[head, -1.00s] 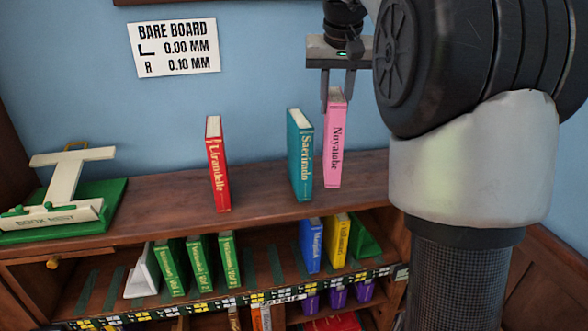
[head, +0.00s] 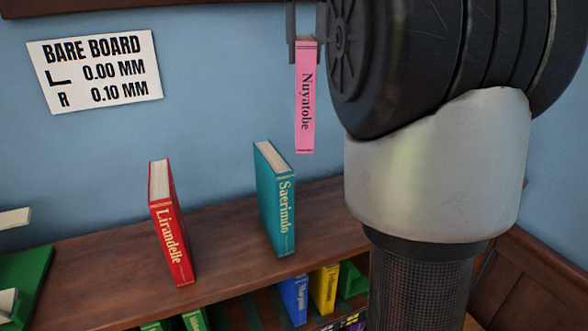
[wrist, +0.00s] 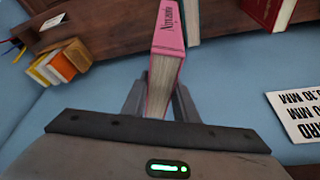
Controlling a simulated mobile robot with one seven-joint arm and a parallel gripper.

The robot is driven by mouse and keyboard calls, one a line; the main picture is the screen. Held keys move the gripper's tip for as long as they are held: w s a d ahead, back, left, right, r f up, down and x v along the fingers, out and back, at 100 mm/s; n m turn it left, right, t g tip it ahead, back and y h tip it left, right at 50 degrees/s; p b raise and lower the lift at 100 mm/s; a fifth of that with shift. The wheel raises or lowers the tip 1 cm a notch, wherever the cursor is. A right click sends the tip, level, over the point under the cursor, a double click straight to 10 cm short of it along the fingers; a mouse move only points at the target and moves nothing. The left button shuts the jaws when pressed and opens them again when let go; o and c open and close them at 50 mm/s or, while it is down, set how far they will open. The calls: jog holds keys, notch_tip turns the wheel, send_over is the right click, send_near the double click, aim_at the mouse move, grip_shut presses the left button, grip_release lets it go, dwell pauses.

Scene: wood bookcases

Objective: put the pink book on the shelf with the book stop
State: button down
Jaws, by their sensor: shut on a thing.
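The pink book (head: 305,100), titled Nuyatobe, hangs upright in my gripper (head: 304,48), clear above the bookcase top. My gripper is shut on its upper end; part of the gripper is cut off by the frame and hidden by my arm. In the wrist view the pink book (wrist: 167,50) sits between the two fingers (wrist: 160,100). A book stop is not clear in the head view now; a green piece (head: 352,280) stands right of the yellow book on the shelf below, partly hidden by my arm.
A red book (head: 170,225) and a teal book (head: 275,200) stand on the bookcase top (head: 215,250). Blue (head: 293,298) and yellow (head: 323,288) books stand on the shelf below. A green stand (head: 25,285) is at the left edge. A sign (head: 95,70) hangs on the wall.

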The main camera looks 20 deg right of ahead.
notch_tip(320, 180, down, 24)
jog(key=b, duration=0.3)
jog(key=shift+w, duration=0.1)
jog(key=shift+f+b, duration=0.15)
jog(key=shift+b, duration=0.15)
jog(key=c, duration=1.7)
grip_release()
